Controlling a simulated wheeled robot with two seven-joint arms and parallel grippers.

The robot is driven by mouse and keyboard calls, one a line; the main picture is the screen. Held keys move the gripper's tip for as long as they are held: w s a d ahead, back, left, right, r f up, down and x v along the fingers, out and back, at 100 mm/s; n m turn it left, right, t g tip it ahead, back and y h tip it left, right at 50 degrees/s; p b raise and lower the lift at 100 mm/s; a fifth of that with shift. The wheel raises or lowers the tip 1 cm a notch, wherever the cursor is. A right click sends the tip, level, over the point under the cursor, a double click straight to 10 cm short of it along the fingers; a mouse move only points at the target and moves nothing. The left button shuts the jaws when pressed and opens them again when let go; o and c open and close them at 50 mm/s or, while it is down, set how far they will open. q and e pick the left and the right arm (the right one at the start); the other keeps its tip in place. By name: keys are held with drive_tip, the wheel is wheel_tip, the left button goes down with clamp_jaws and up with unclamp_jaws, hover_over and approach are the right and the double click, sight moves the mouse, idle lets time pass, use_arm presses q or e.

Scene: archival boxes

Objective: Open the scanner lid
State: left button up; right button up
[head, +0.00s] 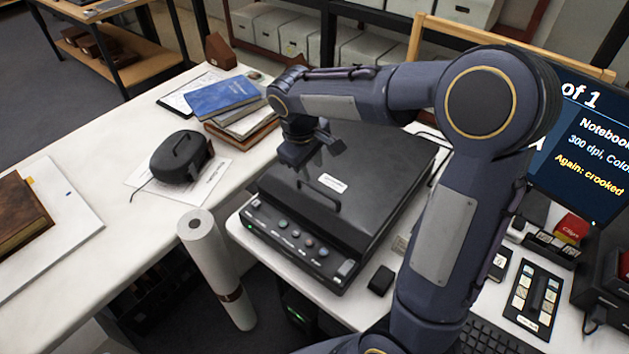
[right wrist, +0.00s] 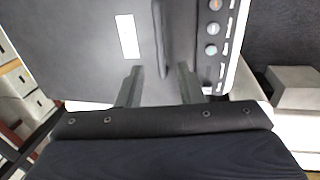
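The scanner (head: 285,225) is a wide black machine on the white desk, with a row of buttons along its front. Its dark lid (head: 385,165) lies flat and shut, with a white label and a raised bar handle (head: 318,198) near the front edge. My right gripper (head: 320,163) hangs above the lid, behind the handle in the head view. In the right wrist view my gripper (right wrist: 160,68) is open, with nothing between its fingers. The handle (right wrist: 161,40) shows just beyond the fingertips, roughly in line with the gap. My left gripper is not in view.
A monitor (head: 585,140) and a keypad (head: 535,298) stand right of the scanner. A small black block (head: 381,280) lies by its front right corner. Left are a paper roll (head: 215,265), a black case (head: 180,155) and stacked books (head: 225,95).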

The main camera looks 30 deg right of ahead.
sight(316, 187)
drive_tip(key=f, duration=0.3)
drive_tip(key=d+f, duration=0.1)
drive_tip(key=f, duration=0.2)
drive_tip(key=shift+w+d+f, duration=0.15)
drive_tip(key=shift+w+f, duration=0.05)
drive_tip(key=shift+f, duration=0.2)
clamp_jaws()
drive_tip(key=shift+r, duration=0.1)
